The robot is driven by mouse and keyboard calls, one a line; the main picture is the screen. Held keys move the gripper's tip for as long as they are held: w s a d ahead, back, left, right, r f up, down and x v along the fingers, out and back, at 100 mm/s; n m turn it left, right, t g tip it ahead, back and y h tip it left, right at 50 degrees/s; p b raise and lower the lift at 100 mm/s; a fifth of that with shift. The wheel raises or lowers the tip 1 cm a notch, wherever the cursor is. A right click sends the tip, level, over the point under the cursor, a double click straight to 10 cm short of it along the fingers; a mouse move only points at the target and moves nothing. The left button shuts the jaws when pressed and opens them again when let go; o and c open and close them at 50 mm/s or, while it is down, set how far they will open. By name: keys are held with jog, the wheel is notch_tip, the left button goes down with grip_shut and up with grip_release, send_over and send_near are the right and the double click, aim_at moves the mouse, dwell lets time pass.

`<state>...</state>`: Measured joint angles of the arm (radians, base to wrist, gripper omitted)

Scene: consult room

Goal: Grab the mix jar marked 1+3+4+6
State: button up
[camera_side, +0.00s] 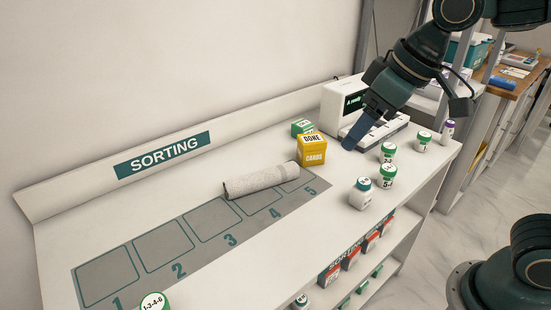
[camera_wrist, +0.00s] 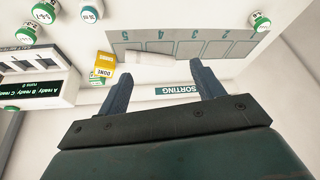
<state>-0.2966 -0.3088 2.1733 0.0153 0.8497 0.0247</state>
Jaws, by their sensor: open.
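The jar marked 1-3-4-6 (camera_side: 154,302) has a white, green-edged lid and stands at the near left end of the counter, below slot 1, partly cut off by the bottom edge. In the wrist view a green-and-white jar (camera_wrist: 260,21) near slot 1 appears to be the same one; its marking is too small to read. My gripper (camera_side: 348,146) is at the far right, by the white machine, well away from that jar. In the wrist view my gripper (camera_wrist: 160,71) has its two fingers apart with nothing between them.
A yellow DONE CARDS box (camera_side: 312,150), the machine (camera_side: 343,103) and several other jars, including a blue-lidded one (camera_side: 361,193), stand to the right. Slots 1 and 2 are bare.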

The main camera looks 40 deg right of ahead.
jog(key=w+a+f+n, duration=0.2)
jog(key=w+a, duration=0.4)
jog(key=a, duration=0.3)
jog(key=n+g+y, duration=0.1)
jog(key=n+g, duration=0.1)
jog(key=n, duration=0.2)
send_near(154, 304)
jog(key=r, duration=0.1)
jog(key=shift+s+d, duration=0.15)
jog(key=shift+f, duration=0.1)
jog(key=shift+x, duration=4.1)
jog(key=shift+x, duration=2.65)
